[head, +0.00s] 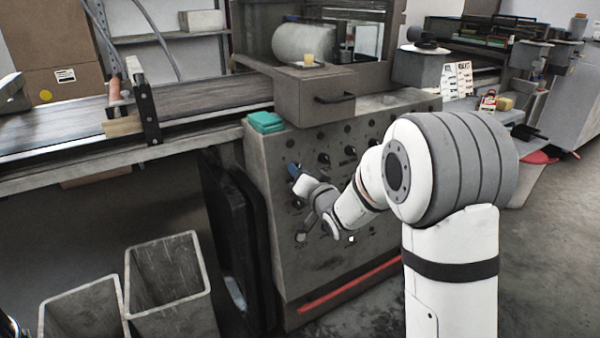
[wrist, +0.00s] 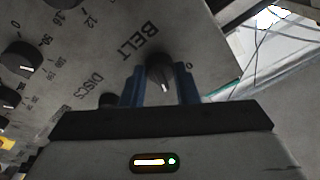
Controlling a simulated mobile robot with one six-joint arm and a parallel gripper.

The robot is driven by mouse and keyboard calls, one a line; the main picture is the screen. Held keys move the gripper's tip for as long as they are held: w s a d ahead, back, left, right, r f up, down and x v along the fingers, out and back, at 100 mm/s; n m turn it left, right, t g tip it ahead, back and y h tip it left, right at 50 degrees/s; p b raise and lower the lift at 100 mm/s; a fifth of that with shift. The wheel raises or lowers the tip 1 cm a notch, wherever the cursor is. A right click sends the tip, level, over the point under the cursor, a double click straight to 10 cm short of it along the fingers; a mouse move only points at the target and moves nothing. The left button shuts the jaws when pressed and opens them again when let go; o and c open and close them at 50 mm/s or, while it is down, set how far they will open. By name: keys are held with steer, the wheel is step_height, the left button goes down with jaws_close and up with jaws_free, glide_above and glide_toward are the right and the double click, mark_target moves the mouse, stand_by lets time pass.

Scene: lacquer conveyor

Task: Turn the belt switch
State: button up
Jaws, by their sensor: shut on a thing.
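The belt switch (wrist: 159,76) is a dark round knob with a pale pointer line, beside the printed word BELT on the grey control panel (wrist: 95,45). My gripper (wrist: 160,86) has its two blue fingers on either side of this knob and is shut on it. In the head view my gripper (head: 294,170) reaches the upper left part of the control panel (head: 270,185). There the knob is hidden behind the fingers and wrist.
More dark knobs (wrist: 20,60) sit on the panel near the belt switch. A teal box (head: 264,121) lies on the cabinet's top left corner. The conveyor (head: 60,125) runs to the left, with grey bins (head: 175,290) below it.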

steer(key=shift+m, duration=0.8)
steer(key=o, duration=1)
steer(key=shift+c, duration=0.2)
steer(key=p+v, duration=0.1)
steer(key=v, duration=0.6)
steer(key=shift+s, duration=0.4)
